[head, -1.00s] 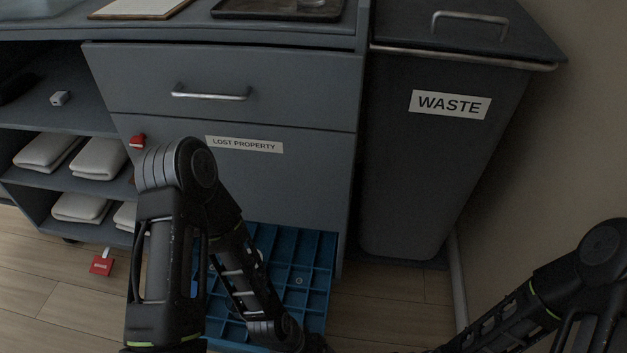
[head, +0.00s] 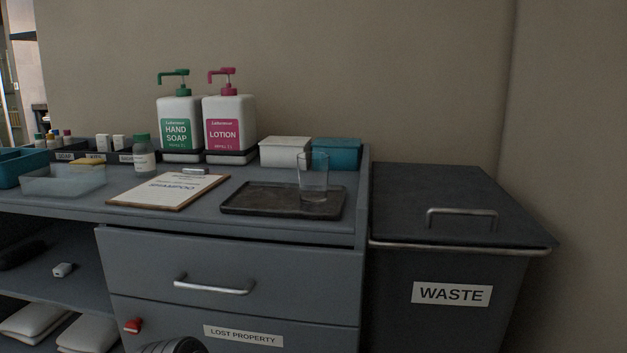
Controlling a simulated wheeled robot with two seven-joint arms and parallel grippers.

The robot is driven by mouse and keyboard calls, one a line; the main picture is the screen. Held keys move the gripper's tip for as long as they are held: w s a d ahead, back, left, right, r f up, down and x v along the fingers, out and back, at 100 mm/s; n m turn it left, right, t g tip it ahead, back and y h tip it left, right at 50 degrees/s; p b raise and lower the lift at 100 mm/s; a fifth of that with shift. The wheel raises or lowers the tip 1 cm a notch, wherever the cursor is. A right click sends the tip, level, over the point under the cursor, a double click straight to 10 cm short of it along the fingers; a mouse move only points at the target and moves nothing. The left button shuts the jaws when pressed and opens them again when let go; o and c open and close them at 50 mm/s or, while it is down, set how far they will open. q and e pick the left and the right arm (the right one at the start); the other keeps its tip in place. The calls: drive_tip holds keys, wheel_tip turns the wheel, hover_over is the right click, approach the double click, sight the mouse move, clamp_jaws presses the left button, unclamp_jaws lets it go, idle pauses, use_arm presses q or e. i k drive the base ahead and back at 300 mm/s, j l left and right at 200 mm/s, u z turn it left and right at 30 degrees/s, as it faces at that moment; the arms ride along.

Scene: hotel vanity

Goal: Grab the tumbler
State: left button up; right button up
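The tumbler (head: 313,180) is a clear glass standing upright on a dark tray (head: 262,206) on the vanity top, towards its right end. Nothing visible touches it apart from the tray. Neither gripper shows in the head view. Only a dark rounded piece of my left arm shows at the bottom edge, in front of the lost property drawer.
A clipboard (head: 170,190) lies left of the tray. Behind stand the hand soap (head: 180,125) and lotion (head: 230,122) bottles, a white box (head: 285,152) and a teal box (head: 337,154). The waste bin (head: 450,290) adjoins the vanity's right side.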

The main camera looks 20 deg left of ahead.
sight(312, 167)
drive_tip(key=k+j+z, duration=1.1)
drive_tip(key=i+l, duration=0.05)
drive_tip(key=l, duration=0.05)
